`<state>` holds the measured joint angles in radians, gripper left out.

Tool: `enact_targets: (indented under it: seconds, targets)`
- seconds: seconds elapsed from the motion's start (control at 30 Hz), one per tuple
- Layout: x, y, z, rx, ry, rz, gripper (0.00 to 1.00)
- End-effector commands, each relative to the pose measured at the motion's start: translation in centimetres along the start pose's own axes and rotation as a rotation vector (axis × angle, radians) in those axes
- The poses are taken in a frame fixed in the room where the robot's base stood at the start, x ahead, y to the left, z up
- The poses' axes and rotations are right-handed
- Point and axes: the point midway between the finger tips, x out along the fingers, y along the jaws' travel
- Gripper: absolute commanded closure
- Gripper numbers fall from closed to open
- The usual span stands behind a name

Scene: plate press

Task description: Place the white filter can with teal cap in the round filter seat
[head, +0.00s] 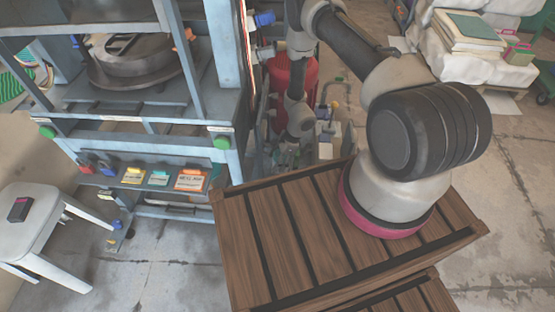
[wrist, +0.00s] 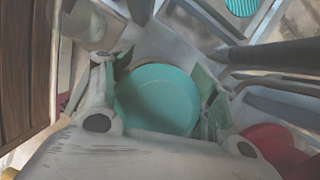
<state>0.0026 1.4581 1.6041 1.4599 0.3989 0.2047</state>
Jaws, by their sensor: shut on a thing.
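In the wrist view my gripper (wrist: 160,98) is shut around the filter can, whose round teal cap (wrist: 158,92) fills the space between the two fingers. The can's white body is hidden below the cap. In the head view my arm reaches over beside the blue press frame, and my gripper is small and unclear there among clutter. The can cannot be made out in the head view. I cannot pick out the round filter seat in either view.
The blue press frame (head: 228,75) stands close left of my arm. A red tank (head: 292,85) is behind my wrist. A wooden slatted crate (head: 300,225) lies in front. A white stool (head: 35,225) stands at far left. Open floor shows at right.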

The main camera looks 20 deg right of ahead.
Motion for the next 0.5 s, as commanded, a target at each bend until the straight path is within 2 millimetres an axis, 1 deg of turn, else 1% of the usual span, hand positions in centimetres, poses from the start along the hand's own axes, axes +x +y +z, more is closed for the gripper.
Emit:
enact_targets:
  seconds: [0.17,0.2,0.3,0.5]
  targets:
    - [0.29,0.04,-0.12,0.000,0.000,0.001,0.77]
    - [0.31,0.07,-0.14,0.000,0.000,0.001,0.36]
    - [0.34,0.11,-0.16,0.000,0.000,0.002,0.19]
    - [0.40,0.19,-0.19,0.001,0.001,0.003,0.19]
